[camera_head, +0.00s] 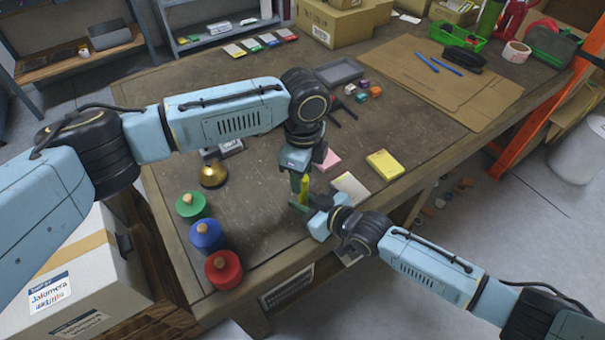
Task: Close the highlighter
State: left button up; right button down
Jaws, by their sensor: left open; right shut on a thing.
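The yellow highlighter (304,190) stands roughly upright just above the front part of the table. My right gripper (304,206) comes in from the right and is shut on the lower part of the highlighter. My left gripper (299,177) points down from above, open, with its fingers at the upper end of the highlighter. It is too small to tell whether those fingers touch it. The cap cannot be made out separately, and the top of the highlighter is partly hidden by my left gripper.
Green (190,205), blue (206,235) and red (223,269) round pots stand at the front left. A brass bell (213,175), pink notes (328,160), a white pad (350,188) and a yellow pad (384,165) lie around my grippers. Flat cardboard (430,80) covers the back right.

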pick_arm(q)
notch_tip(320, 180, up, 11)
dwell(0.3)
pick_arm(e)
jog(key=c, duration=1.2)
grip_release()
pick_arm(q)
jog(key=shift+f, duration=0.1)
notch_tip(320, 180, up, 2)
jog(key=shift+r+p, duration=0.25)
jog(key=shift+p, duration=1)
pick_arm(e)
jog(key=v, duration=1.3)
jog(key=shift+s+d, duration=0.15)
